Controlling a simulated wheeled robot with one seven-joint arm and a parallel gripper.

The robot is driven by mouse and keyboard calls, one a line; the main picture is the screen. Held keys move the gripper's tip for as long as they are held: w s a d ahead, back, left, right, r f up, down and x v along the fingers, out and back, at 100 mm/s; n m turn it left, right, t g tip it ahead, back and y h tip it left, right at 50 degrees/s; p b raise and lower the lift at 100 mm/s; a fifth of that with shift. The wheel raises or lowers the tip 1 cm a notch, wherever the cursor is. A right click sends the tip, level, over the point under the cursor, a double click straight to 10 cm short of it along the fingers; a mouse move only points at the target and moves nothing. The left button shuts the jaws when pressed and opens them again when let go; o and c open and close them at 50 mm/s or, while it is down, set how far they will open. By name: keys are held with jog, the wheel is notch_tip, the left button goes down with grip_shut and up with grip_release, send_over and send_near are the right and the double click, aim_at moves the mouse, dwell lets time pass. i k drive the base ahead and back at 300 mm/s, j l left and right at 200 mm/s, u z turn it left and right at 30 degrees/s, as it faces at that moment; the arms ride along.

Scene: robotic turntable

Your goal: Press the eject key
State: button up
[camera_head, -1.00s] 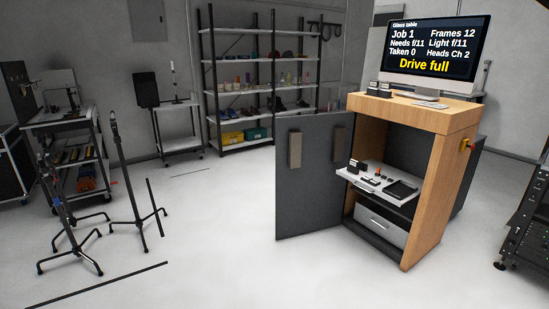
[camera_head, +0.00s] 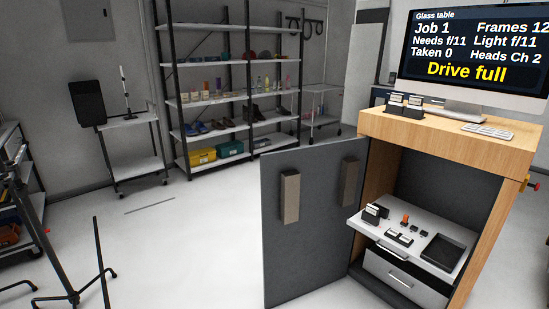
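A wooden cabinet (camera_head: 446,127) stands at the right with its dark door (camera_head: 313,230) swung open to the left. On its pull-out white shelf (camera_head: 395,228) are small black devices (camera_head: 374,213), an orange knob-like part (camera_head: 405,219), small dark keys or blocks (camera_head: 418,231) and a black tray (camera_head: 443,252). I cannot tell which of these is the eject key. The monitor (camera_head: 475,50) on top reads "Drive full", "Job 1" and "Taken 0". My gripper is not in view.
A keyboard (camera_head: 488,131) and black card-like holders (camera_head: 404,104) sit on the cabinet top. A drawer (camera_head: 402,280) is below the shelf. Light stands (camera_head: 40,240) are at the left, a loaded shelving rack (camera_head: 215,97) at the back.

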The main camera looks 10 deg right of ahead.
aim_at(393, 232)
jog(key=i+j+z, duration=0.1)
jog(key=i+z, duration=0.2)
jog(key=i, duration=0.2)
jog(key=i+j+z, duration=0.65)
jog(key=i, duration=0.25)
